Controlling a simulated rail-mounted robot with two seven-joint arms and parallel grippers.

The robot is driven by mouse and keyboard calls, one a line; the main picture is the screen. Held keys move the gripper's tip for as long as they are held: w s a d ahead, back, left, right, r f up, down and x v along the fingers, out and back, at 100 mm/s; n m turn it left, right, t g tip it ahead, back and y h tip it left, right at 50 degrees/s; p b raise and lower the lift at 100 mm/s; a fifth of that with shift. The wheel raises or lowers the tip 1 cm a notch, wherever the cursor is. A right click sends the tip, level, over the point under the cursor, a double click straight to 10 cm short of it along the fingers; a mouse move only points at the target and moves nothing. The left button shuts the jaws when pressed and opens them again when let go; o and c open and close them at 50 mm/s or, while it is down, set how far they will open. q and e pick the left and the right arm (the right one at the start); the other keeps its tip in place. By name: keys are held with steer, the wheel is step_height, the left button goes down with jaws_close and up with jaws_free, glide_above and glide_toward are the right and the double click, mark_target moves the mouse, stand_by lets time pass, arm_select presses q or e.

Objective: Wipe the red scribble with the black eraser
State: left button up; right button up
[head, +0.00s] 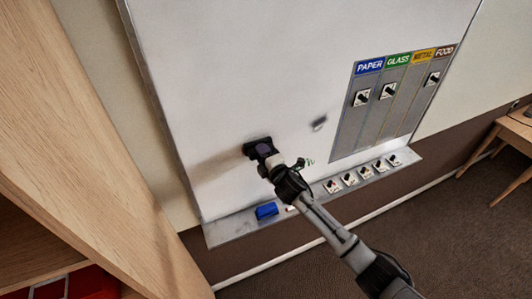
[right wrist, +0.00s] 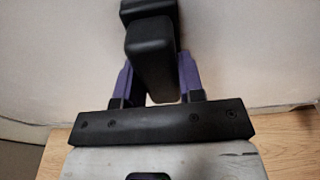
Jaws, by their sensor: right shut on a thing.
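My right gripper (head: 266,152) is shut on the black eraser (head: 252,144) and holds it at the lower middle of the whiteboard (head: 230,80). In the right wrist view the purple fingers sit on both sides of the eraser (right wrist: 150,50), which is up close against the white surface; I cannot tell if it touches. No red scribble shows in either view; the eraser and gripper may hide some of the board. A faint brownish smear or shadow (head: 215,163) lies left of the eraser. My left gripper is not in view.
A dark grey smudge (head: 319,123) and a small green scribble (head: 307,162) are right of the gripper. A blue block (head: 266,211) and several cards (head: 349,180) stand on the ledge (head: 232,230). The sorting chart (head: 345,140) is at right; a wooden shelf (head: 80,130) is close at left.

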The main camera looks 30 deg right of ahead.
mark_target(252, 159)
steer(key=shift+w+a, duration=0.15)
steer(key=shift+a, duration=1.9)
steer(key=shift+a+b, duration=0.4)
steer(key=shift+a, duration=0.85)
steer(key=shift+r, duration=0.1)
steer(key=shift+w+r, duration=0.15)
steer(key=shift+d+p, duration=0.7)
steer(key=shift+d, duration=1.3)
